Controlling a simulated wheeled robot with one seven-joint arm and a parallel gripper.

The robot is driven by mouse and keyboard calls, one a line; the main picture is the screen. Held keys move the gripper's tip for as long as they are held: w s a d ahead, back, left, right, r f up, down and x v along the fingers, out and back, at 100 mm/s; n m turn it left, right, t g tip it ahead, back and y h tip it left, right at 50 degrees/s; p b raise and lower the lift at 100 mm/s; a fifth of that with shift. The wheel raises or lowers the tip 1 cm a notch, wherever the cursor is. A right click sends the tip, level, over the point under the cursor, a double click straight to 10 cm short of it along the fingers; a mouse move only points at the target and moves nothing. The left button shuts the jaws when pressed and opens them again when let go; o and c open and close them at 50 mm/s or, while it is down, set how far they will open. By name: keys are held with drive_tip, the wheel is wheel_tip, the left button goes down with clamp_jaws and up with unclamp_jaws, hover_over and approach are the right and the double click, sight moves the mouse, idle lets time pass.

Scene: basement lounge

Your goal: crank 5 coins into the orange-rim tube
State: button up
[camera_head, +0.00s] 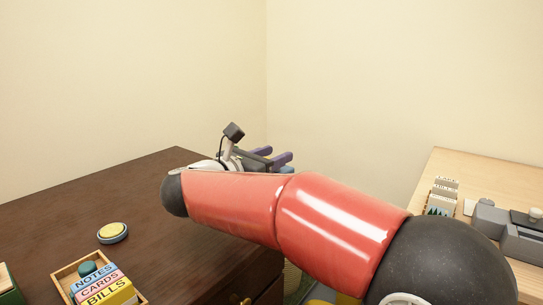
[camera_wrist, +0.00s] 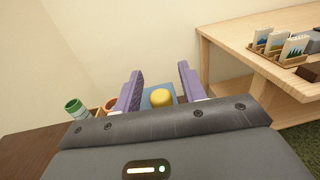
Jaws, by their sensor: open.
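My gripper (camera_wrist: 160,70) has two purple fingers, spread apart with nothing held between them. Beyond and between them, the wrist view shows a yellow knob (camera_wrist: 161,97) on a blue box (camera_wrist: 151,91), partly hidden by my gripper. Left of the fingers is a tilted-looking tube with an orange rim (camera_wrist: 110,103), mostly hidden. Farther left is a white tube with a green rim (camera_wrist: 74,106). In the head view my gripper (camera_head: 272,156) is past my red arm, over the far end of the dark desk, with a bit of blue under it. No coins are visible.
The dark desk (camera_head: 150,190) holds a yellow button (camera_head: 112,231) and a wooden tray (camera_head: 68,272) of labelled blocks. A light wood table (camera_head: 470,172) on the right carries picture cards (camera_head: 440,198) and a grey device (camera_head: 515,232). Walls stand close behind the desk.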

clamp_jaws()
drive_tip(key=shift+d+f+b, duration=0.1)
drive_tip(key=shift+f+b, duration=0.05)
drive_tip(key=shift+b, duration=0.4)
